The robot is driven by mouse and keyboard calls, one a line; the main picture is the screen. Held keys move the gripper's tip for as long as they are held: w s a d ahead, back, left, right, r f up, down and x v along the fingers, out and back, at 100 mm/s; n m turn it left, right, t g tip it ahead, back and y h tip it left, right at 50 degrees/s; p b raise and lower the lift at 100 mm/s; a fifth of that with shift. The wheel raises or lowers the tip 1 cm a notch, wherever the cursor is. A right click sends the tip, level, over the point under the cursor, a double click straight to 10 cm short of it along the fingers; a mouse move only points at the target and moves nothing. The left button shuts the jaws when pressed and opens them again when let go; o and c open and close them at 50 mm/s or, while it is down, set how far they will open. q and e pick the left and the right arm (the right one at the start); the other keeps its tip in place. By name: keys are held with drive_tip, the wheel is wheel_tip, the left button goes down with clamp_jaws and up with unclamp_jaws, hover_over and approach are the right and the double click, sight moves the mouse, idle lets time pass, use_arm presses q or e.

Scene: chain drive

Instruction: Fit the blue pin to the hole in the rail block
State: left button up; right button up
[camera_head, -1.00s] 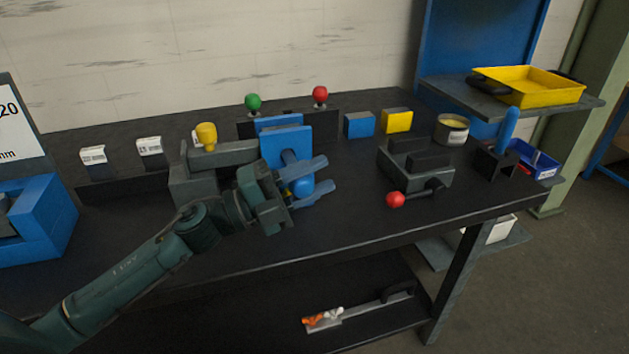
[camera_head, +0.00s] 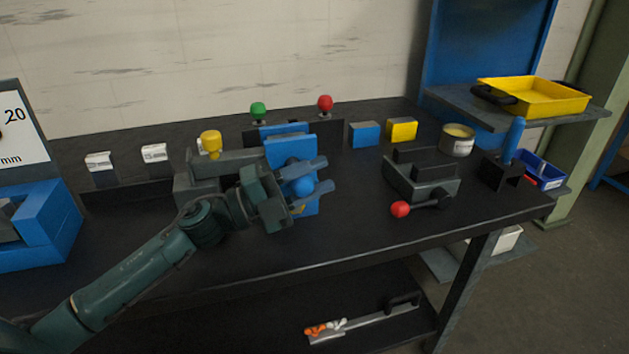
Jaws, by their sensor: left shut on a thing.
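The rail block with its blue upright face (camera_head: 291,151) stands at the middle of the bench, beside a grey clamp body. The blue pin (camera_head: 303,187) shows as a round blue end in front of that face. My left gripper (camera_head: 315,180) comes in from the left and is shut on the pin, its two fingers on either side of it. The pin points toward the block; its far end and the hole are hidden, so I cannot tell how deep it sits. My right gripper is not in view.
A yellow knob (camera_head: 210,142) tops the clamp at left. A grey fixture with a red-knobbed lever (camera_head: 400,209) stands to the right. A black stand holds an upright blue rod (camera_head: 513,138). The bench front is mostly clear.

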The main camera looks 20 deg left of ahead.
use_arm(q)
drive_tip(key=shift+w+a+b, duration=0.15)
drive_tip(key=shift+w+a, duration=0.2)
drive_tip(key=shift+w, duration=0.2)
drive_tip(key=shift+w+a+b, duration=0.15)
drive_tip(key=shift+w+a, duration=0.2)
drive_tip(key=shift+w, duration=0.2)
drive_tip(key=o, duration=1.2)
drive_tip(key=shift+o, duration=0.2)
drive_tip(key=shift+s, duration=0.15)
